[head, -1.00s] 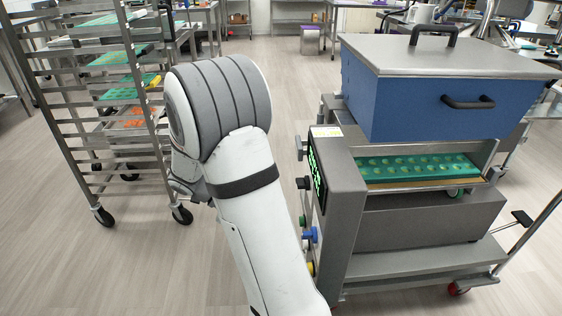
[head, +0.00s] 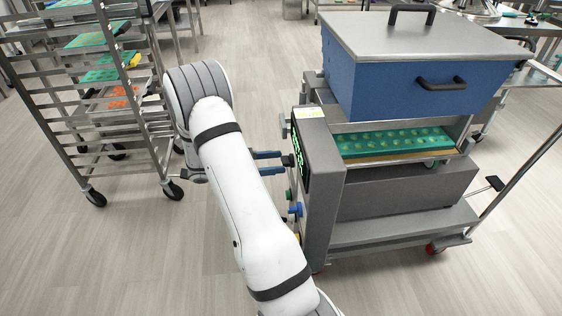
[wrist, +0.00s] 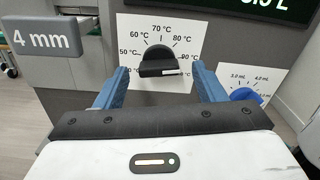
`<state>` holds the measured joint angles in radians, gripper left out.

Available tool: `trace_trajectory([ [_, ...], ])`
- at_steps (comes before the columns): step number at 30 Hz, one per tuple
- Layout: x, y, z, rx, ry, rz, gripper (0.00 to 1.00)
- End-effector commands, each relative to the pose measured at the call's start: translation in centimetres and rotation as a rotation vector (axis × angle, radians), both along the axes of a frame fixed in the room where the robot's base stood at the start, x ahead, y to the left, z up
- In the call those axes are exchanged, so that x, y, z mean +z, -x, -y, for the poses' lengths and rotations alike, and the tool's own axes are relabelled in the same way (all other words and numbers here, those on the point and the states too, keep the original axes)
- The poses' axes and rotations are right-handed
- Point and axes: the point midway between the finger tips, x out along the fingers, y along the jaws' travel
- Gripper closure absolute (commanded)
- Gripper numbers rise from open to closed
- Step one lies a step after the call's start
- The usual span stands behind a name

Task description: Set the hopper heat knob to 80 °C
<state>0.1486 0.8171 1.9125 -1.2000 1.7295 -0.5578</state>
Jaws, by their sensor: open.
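The heat knob (wrist: 157,60) is black, with a raised bar lying roughly level in the wrist view. A white mark shows near the bar's right end, but I cannot tell exactly which value it indicates. The dial plate (wrist: 172,20) behind it shows 50 to 90 °C in an arc, with lower labels partly hidden by the fingers. My gripper (wrist: 160,70) is open, with one blue finger on each side of the knob and visible gaps between. In the head view my gripper (head: 271,163) reaches the left face of the depositor's control box (head: 322,165).
A blue knob (wrist: 247,96) with an mL scale sits at lower right in the wrist view. A grey "4 mm" block (wrist: 40,40) juts out at left. The blue hopper (head: 420,85) stands above green moulds. A tray rack (head: 90,130) stands left; floor between is clear.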

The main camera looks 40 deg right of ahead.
Motion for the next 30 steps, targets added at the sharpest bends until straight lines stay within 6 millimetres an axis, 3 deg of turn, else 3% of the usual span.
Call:
trace_trajectory([
  [6,0.0,0.9,1.5,0.0,0.0,0.001,0.36],
  [14,0.0,1.0,1.5,0.001,0.0,0.001,0.36],
  [30,0.0,1.0,1.5,0.0,-0.001,0.0,0.81],
])
